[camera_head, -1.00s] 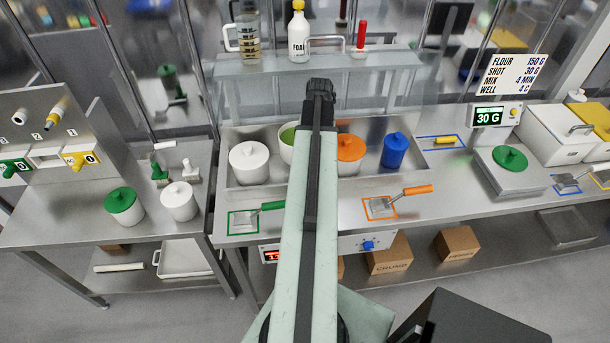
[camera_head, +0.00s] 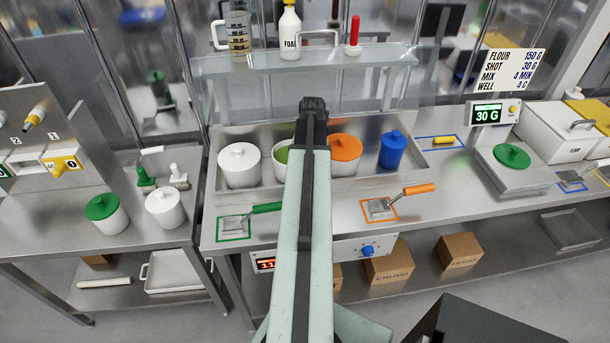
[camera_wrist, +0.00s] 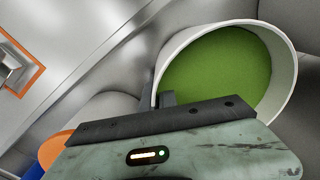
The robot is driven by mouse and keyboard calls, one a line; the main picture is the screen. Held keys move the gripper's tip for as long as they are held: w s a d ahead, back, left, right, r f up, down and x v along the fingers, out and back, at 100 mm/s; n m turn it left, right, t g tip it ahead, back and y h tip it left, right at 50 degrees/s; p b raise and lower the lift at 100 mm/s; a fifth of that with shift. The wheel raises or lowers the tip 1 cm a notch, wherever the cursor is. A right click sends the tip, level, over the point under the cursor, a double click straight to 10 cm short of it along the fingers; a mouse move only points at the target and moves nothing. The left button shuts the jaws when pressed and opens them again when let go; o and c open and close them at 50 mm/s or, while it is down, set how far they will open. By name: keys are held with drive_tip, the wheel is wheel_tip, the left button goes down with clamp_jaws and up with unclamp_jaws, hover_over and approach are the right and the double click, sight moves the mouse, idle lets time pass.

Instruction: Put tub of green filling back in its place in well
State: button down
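The tub of green filling (camera_head: 278,170) is white and open-topped. It shows at the steel well (camera_head: 262,137), between a white-lidded tub (camera_head: 239,166) and an orange-lidded tub (camera_head: 344,150). My arm hides its right side. In the wrist view the tub's round mouth and green filling (camera_wrist: 215,75) are close up. My gripper (camera_wrist: 162,95) is at the near rim, its dark fingers seemingly closed on the tub wall. The fingertips are hidden behind my arm in the head view. I cannot tell whether the tub's base touches the well floor.
Green-handled (camera_head: 250,213) and orange-handled (camera_head: 397,201) scoops lie in front. A scale (camera_head: 513,168) stands right; two tubs stand on the left table.

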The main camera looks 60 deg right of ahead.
drive_tip(key=shift+f, duration=0.2)
drive_tip(key=c, duration=1.7)
unclamp_jaws()
drive_tip(key=shift+r, duration=0.1)
drive_tip(key=shift+r, duration=0.1)
drive_tip(key=r+p, duration=1.2)
drive_tip(key=shift+s+r, duration=0.1)
drive_tip(key=shift+s, duration=0.15)
